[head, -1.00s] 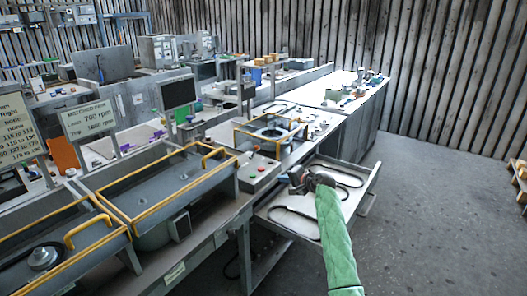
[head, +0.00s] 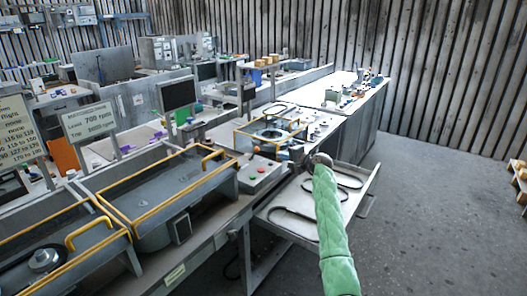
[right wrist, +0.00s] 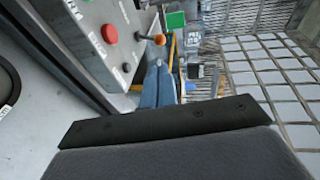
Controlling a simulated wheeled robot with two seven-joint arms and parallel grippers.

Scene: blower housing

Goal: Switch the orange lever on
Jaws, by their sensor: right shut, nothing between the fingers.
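The orange lever (right wrist: 160,39) shows in the right wrist view as a round orange knob on a thin stem, standing out from the edge of a grey control panel (right wrist: 92,50). My right gripper (right wrist: 159,68) has blue fingers, shut and empty, with their tips just below the knob in that picture. I cannot tell if they touch it. In the head view my right gripper (head: 297,153) is small and partly hidden by its wrist, beyond the grey control box (head: 258,174). My left gripper is out of view.
A red button (right wrist: 109,33) and a black knob sit on the panel near the lever. A pull-out tray (head: 290,222) with dark belts lies under my right arm. A yellow-railed fixture (head: 270,132) stands behind the box. Open floor (head: 430,200) is at right.

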